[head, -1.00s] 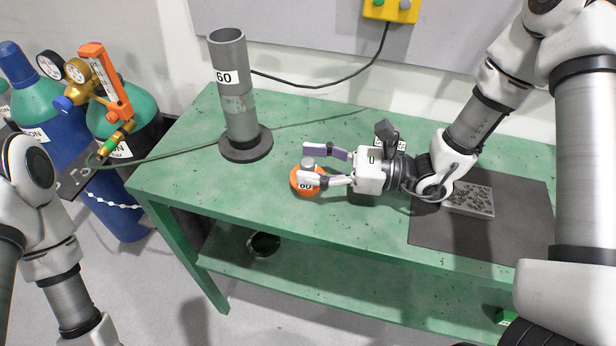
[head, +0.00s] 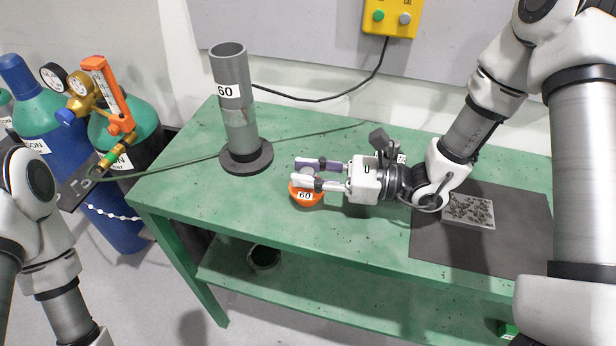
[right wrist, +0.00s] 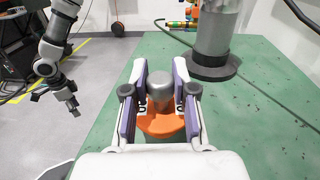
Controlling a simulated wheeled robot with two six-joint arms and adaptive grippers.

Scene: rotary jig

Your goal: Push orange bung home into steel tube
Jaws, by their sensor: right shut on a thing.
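The orange bung (head: 304,199), labelled 60 and with a grey knob on top, is at the green table's near left. My right gripper (head: 308,173) is shut on that knob; the right wrist view shows the knob (right wrist: 160,88) between both fingers. I cannot tell whether the bung touches the table. The steel tube (head: 238,115), also labelled 60, stands upright on a dark round base, left of and behind the bung. The tube's top is open. My left gripper (right wrist: 66,101) hangs off to the left in the right wrist view, too small to read.
The green table (head: 185,185) has free room around the bung. A dark mat (head: 435,240) with a grey tray of small parts (head: 470,199) lies at right. Gas cylinders (head: 50,150) stand left. A yellow button box (head: 392,17) hangs behind, its cable crossing behind the tube.

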